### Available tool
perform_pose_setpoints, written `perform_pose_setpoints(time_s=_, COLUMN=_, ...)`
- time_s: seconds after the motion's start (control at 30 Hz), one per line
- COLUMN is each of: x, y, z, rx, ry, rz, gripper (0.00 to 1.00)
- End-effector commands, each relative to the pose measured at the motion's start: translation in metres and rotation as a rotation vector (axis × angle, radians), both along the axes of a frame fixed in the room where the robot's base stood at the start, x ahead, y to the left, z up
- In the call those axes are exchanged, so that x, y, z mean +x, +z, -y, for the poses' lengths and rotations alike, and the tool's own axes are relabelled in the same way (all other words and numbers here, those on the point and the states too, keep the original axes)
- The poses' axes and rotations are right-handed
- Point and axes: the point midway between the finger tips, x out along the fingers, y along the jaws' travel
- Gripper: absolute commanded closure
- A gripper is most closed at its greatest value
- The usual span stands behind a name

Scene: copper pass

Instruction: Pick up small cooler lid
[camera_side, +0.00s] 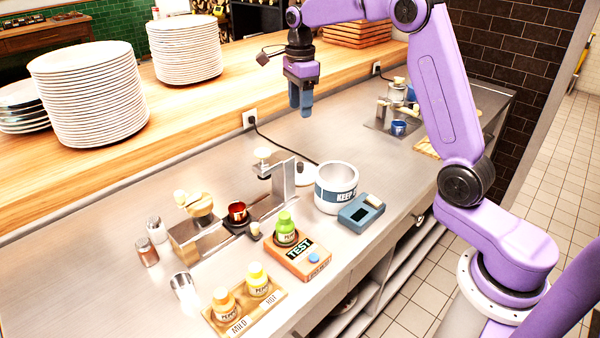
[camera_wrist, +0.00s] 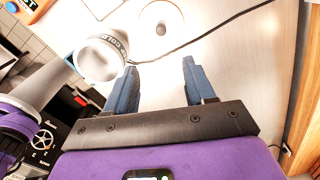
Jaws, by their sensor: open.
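The small cooler lid (camera_side: 306,174) is a white disc with a knob, lying flat on the steel counter behind and left of the cooler. It also shows at the top of the wrist view (camera_wrist: 154,18), beyond my fingertips. The cooler (camera_side: 336,196) is a round white tub with a dark "KEEP" band, open at the top; it shows left of my fingers in the wrist view (camera_wrist: 97,62). My gripper (camera_side: 301,112) hangs above the back of the counter, well above the lid. Its two blue fingers (camera_wrist: 159,65) are apart with nothing between them.
A black cable (camera_side: 275,143) runs along the counter past the lid. A metal stand (camera_side: 283,182) is left of the lid, and a blue-grey device (camera_side: 361,210) is in front of the cooler. An orange TEST block (camera_side: 318,268) holds a green bottle. Plate stacks (camera_side: 90,95) stand on the wooden shelf.

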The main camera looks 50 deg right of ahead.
Motion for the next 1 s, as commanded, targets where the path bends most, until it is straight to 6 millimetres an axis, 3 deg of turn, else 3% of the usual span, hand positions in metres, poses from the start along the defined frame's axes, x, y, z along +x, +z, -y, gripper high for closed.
perform_pose_setpoints(time_s=0.23, x=0.003, y=-0.017, z=0.007, rx=0.0, ry=-0.056, rz=-0.004, gripper=0.46)
perform_pose_setpoints(time_s=0.7, x=0.002, y=-0.103, z=0.006, rx=0.0, ry=-0.052, rz=-0.004, gripper=0.46)
perform_pose_setpoints(time_s=1.0, x=0.003, y=-0.126, z=0.006, rx=0.0, ry=-0.052, rz=-0.002, gripper=0.46)
